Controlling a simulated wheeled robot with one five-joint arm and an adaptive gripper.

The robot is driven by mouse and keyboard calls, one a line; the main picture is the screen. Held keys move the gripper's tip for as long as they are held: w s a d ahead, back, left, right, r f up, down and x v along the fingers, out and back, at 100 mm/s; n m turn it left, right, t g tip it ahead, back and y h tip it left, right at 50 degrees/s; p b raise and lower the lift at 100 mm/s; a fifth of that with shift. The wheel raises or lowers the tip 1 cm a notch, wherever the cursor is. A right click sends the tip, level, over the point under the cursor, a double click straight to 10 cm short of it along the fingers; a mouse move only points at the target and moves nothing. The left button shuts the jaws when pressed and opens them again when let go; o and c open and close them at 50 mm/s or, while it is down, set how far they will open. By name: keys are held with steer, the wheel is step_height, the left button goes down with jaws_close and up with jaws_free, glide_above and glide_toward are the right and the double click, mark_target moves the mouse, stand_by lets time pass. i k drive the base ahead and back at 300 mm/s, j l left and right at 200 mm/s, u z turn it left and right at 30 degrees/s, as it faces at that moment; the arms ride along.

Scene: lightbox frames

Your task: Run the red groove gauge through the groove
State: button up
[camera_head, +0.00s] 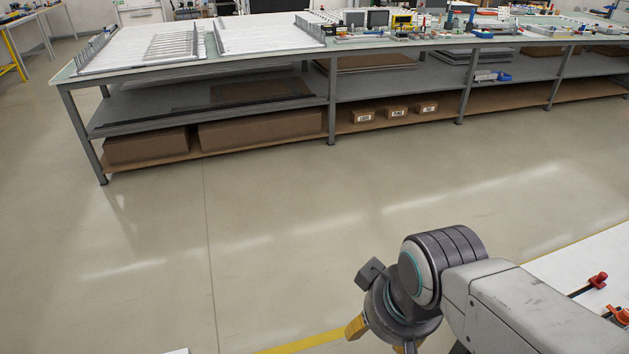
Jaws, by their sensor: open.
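My gripper (381,339) is at the bottom centre, with yellow fingertips spread apart and pointing down; its lower end is cut off by the frame. It is open, and I see nothing between the fingers. Two red-ended tools with dark rods, one upper (598,280) and one lower (620,315), are at the right edge on a white surface (585,262), to the right of my arm. I cannot tell whether either is the red groove gauge. No groove can be made out in this view.
A long workbench (365,44) with crowded top and lower shelves stands across the back. Cardboard boxes (246,131) sit on its bottom shelf. The floor (270,230) between is clear, with a yellow line (300,344) near my gripper. A yellow-framed stand (14,56) is far left.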

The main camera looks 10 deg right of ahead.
mark_target(598, 281)
steer(key=z, duration=2.25)
